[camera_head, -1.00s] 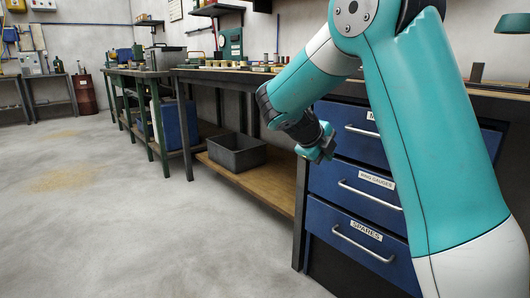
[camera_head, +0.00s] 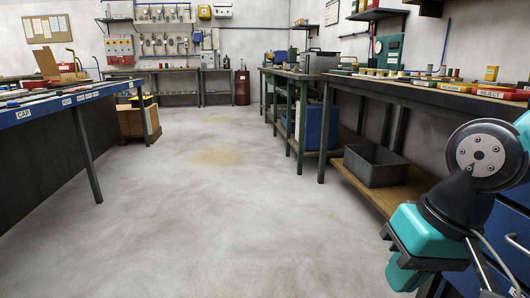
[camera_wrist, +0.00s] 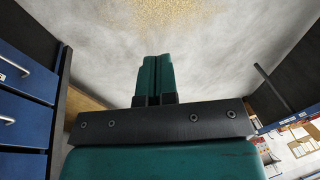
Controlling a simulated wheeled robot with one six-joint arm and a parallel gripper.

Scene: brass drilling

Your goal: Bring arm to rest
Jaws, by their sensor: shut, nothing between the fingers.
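My gripper (camera_wrist: 157,62) is shut in the wrist view, its two teal fingers side by side with nothing between them. The wrist view shows it over bare concrete floor with a tan dusty patch at the top. In the head view my arm is bent at the lower right, in front of the blue drawers (camera_head: 508,228). Its teal end hangs low near the edge of the workbench's lower shelf (camera_head: 375,193). Whether it touches the shelf or drawers cannot be told from these views.
A workbench (camera_head: 420,92) with trays runs along the right. A grey bin (camera_head: 375,165) sits on its lower shelf. A blue-edged table (camera_head: 60,105) stands at the left, a cardboard box (camera_head: 138,122) beyond it. The floor (camera_head: 200,210) between is clear.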

